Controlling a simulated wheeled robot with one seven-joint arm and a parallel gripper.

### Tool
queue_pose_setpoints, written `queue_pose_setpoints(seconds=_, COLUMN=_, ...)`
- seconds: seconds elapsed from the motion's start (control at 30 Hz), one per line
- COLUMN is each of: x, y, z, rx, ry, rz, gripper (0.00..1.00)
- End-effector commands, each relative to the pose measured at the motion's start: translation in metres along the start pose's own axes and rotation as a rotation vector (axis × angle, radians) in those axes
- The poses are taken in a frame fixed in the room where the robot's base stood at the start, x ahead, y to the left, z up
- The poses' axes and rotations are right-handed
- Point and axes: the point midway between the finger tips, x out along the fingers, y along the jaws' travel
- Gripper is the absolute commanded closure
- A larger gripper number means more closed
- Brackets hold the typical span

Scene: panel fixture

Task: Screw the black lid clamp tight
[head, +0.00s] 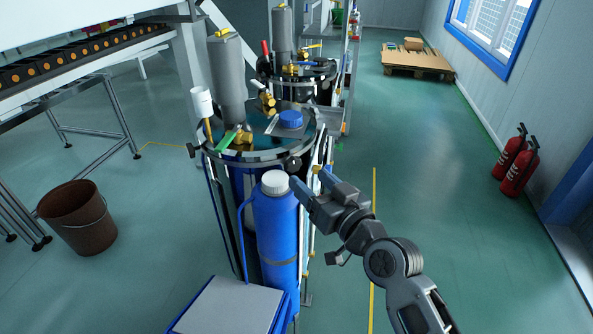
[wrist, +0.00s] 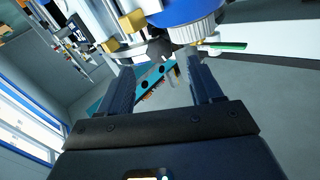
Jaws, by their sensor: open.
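A black lid clamp knob (head: 293,164) sits at the front rim of the nearer vessel's round lid (head: 262,150). In the wrist view a black knob (wrist: 160,46) shows just beyond the fingertips, between their lines. My gripper (head: 313,183) is open, in front of and slightly right of the clamp, with its fingers pointing toward the vessel. In the wrist view the two fingers of my gripper (wrist: 160,66) are spread with nothing held between them. I cannot tell whether a fingertip touches the knob. Another black knob (head: 190,150) is on the lid's left edge.
A blue bottle (head: 277,230) with a white cap (head: 275,182) stands close left of my gripper. The lid carries a grey cylinder (head: 227,80) and valves. A brown bucket (head: 77,215) stands left. Open floor (head: 450,200) lies right, with fire extinguishers (head: 518,165) by the wall.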

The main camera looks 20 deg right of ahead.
Motion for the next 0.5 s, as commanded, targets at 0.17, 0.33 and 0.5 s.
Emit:
queue_pose_setpoints(seconds=0.17, x=0.029, y=-0.001, z=-0.001, rx=0.001, ry=0.001, rz=-0.001, gripper=0.35)
queue_pose_setpoints(seconds=0.33, x=0.046, y=0.000, z=0.000, rx=0.000, ry=0.001, rz=0.000, gripper=0.35)
queue_pose_setpoints(seconds=0.5, x=0.051, y=0.000, z=0.000, rx=0.000, ry=0.000, rz=0.000, gripper=0.35)
